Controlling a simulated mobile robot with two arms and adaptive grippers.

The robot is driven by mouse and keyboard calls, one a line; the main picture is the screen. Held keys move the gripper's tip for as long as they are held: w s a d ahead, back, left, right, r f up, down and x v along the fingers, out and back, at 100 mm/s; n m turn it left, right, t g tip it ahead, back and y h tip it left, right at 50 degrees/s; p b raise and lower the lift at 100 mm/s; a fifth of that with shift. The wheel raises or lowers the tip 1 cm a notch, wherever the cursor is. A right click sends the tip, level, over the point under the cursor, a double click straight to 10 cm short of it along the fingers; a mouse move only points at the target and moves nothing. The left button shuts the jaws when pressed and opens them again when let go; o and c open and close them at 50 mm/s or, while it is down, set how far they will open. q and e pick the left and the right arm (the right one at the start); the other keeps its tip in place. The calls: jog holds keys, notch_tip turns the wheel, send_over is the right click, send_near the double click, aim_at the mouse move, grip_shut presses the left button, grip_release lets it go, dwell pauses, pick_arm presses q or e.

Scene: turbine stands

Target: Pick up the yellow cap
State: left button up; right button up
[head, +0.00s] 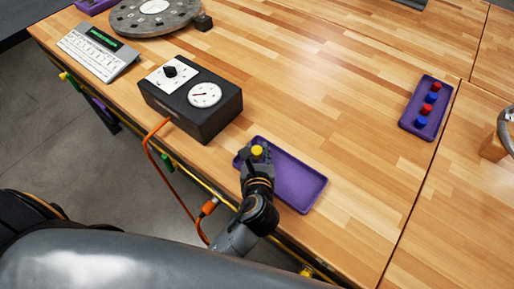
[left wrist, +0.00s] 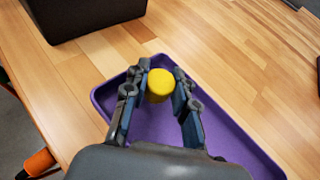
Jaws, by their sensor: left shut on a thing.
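The yellow cap (head: 257,152) is at the left end of the purple tray (head: 305,195) on the wooden table. It also shows in the left wrist view (left wrist: 160,85), between the two fingertips. My left gripper (head: 256,160) is shut on the cap, over the tray (left wrist: 240,150). I cannot tell whether the cap still touches the tray floor. The rest of the tray looks empty. My right gripper is not in view.
A black box with a dial and a gauge (head: 195,105) stands just behind the tray, with an orange cable (head: 160,165) hanging off the table edge. A second purple tray (head: 420,125) at the right holds red and blue pieces. The table's middle is clear.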

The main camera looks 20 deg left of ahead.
pick_arm(q)
jog(key=s+r+p, duration=1.1)
jog(key=s+p, duration=0.1)
jog(key=s, duration=0.2)
jog(key=shift+d+r, duration=0.2)
jog(key=shift+d, duration=0.05)
